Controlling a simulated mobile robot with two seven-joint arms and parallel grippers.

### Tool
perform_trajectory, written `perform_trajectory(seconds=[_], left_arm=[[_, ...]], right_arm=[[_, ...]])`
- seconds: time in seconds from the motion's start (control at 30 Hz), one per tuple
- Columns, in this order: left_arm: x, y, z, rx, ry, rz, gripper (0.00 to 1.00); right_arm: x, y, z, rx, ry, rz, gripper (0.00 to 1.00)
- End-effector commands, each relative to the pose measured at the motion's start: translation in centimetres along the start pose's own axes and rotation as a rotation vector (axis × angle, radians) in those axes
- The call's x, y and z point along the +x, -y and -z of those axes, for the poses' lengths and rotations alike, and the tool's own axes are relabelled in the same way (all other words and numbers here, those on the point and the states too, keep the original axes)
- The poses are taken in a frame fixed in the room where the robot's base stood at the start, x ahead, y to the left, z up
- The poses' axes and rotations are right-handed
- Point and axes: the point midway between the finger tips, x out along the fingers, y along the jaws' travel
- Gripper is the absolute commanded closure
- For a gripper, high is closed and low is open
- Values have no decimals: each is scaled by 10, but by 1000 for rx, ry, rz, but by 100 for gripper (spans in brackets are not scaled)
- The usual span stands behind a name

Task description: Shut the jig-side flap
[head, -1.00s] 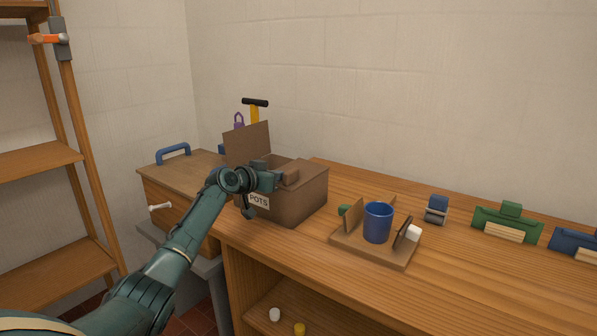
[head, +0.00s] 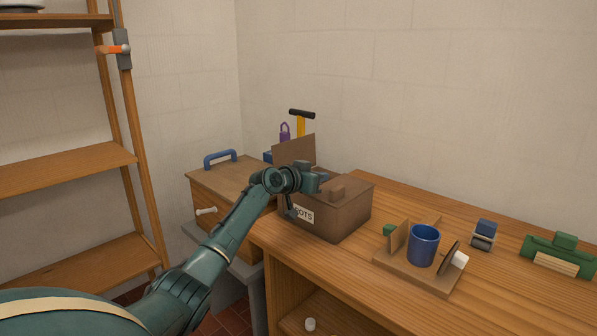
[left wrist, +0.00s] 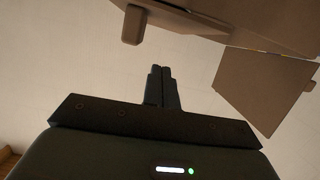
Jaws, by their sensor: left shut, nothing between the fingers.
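A small brown block (head: 337,192) stands up there, also seen in the left wrist view (left wrist: 132,25). My left gripper (head: 324,181) is shut and empty, just above and beside this block; its fingertips (left wrist: 156,70) look apart from it. My right gripper is not in view.
Right of the box is a wooden jig (head: 418,272) with a blue cup (head: 424,243). The wall is close behind the box.

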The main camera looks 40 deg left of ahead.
Motion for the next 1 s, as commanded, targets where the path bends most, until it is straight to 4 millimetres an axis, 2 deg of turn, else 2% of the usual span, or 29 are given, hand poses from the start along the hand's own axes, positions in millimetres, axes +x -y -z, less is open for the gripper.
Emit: perform_trajectory(seconds=[0.03, 0.3, 0.5, 0.67, 1.0], left_arm=[[-9, 0, -6, 6, 7, 1, 100], [-57, 0, -6, 4, 6, 1, 100], [-80, -1, -6, 2, 6, 1, 100], [-86, -1, -5, 1, 5, 0, 100], [-87, -1, -5, 1, 5, 0, 100]], right_arm=[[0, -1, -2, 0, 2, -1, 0], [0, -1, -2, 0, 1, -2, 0], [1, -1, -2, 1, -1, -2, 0], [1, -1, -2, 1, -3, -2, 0], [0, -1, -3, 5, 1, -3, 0]])
